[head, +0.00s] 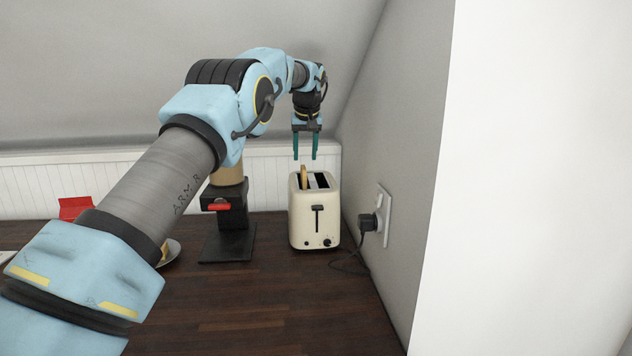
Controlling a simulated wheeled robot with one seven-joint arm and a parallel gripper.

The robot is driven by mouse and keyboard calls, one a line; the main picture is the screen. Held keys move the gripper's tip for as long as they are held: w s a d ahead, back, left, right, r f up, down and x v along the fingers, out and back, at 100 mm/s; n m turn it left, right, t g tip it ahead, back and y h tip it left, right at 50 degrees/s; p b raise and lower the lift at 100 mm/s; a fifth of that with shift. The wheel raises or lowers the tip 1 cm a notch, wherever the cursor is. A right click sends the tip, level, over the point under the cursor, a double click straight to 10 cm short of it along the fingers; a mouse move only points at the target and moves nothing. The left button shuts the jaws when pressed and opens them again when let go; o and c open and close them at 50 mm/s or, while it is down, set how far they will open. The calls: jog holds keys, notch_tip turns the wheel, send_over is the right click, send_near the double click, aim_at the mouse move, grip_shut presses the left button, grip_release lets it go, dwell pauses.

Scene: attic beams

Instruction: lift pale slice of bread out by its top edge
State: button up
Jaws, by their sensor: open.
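The cream toaster (314,215) stands upright on the dark wooden counter, near the wall on the right. A slice of bread (304,177) sticks up out of its left slot, and only its upper part shows. The right slot looks dark, with no bread visible in it. My gripper (305,157) hangs above the toaster, pointing down. Its two teal fingers are apart with nothing between them. The fingertips appear a little above the top of the bread. I cannot tell from this one view how well they line up with it in depth.
A plug (368,223) sits in the wall socket (384,215), its cord trailing on the counter (270,300). A black stand with a red part (219,206) is left of the toaster. A red object (75,207) and a plate (171,252) are partly behind my arm.

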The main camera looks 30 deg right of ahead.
aim_at(304, 167)
jog(key=shift+w+p+x, duration=0.1)
jog(key=shift+p+x, duration=0.8)
jog(key=shift+x, duration=0.7)
jog(key=shift+w+p+x, duration=0.15)
jog(key=shift+p+x, duration=0.7)
jog(key=shift+x, duration=0.8)
jog(key=shift+r, duration=0.1)
jog(key=shift+c, duration=0.3)
grip_shut()
